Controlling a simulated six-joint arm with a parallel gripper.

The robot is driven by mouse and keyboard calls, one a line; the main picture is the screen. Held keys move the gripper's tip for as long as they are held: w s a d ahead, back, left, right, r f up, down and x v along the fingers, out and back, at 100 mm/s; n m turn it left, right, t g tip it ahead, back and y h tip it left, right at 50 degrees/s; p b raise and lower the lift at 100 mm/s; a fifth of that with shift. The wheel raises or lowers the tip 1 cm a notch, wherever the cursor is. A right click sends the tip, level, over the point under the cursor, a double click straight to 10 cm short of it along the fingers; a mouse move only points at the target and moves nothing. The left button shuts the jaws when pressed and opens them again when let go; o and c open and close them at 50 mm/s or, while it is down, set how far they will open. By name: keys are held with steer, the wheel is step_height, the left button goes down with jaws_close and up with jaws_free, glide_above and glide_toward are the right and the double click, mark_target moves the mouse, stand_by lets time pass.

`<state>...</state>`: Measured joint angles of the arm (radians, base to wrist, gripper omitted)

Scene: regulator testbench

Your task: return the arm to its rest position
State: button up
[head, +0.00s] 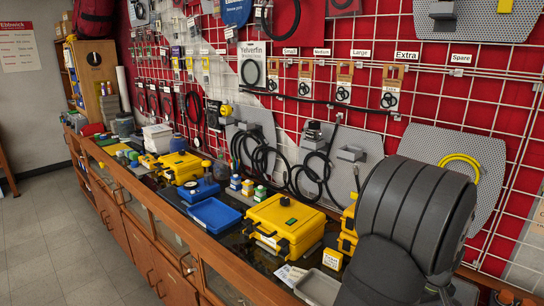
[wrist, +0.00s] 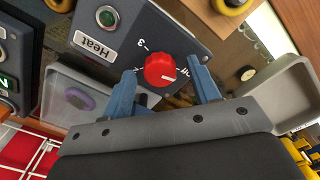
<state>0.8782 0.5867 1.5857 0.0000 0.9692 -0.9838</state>
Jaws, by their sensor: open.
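My gripper (wrist: 164,82) shows in the wrist view with two blue fingers spread apart and nothing between them in their grip. A red knob (wrist: 160,70) with a white mark appears between and beyond the fingers, on a dark panel (wrist: 150,28) labelled "Heat" with a green round button (wrist: 107,16). I cannot tell the exact distance from the fingers to the knob; no contact shows. In the head view, my dark grey arm fills the lower right, and the gripper's fingers are hidden there.
In the wrist view, a translucent bin (wrist: 62,110) holding a purple ring lies left and a grey tray (wrist: 285,90) right. In the head view, a yellow case (head: 284,222) and blue tray (head: 214,214) sit on the crowded counter. A wire-grid wall stands behind; the floor (head: 45,240) is clear.

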steer(key=n, duration=0.8)
step_height(320, 180, up, 18)
step_height(320, 180, down, 7)
steer(key=shift+r+n, duration=0.2)
steer(key=shift+n, duration=0.2)
stand_by(1.2)
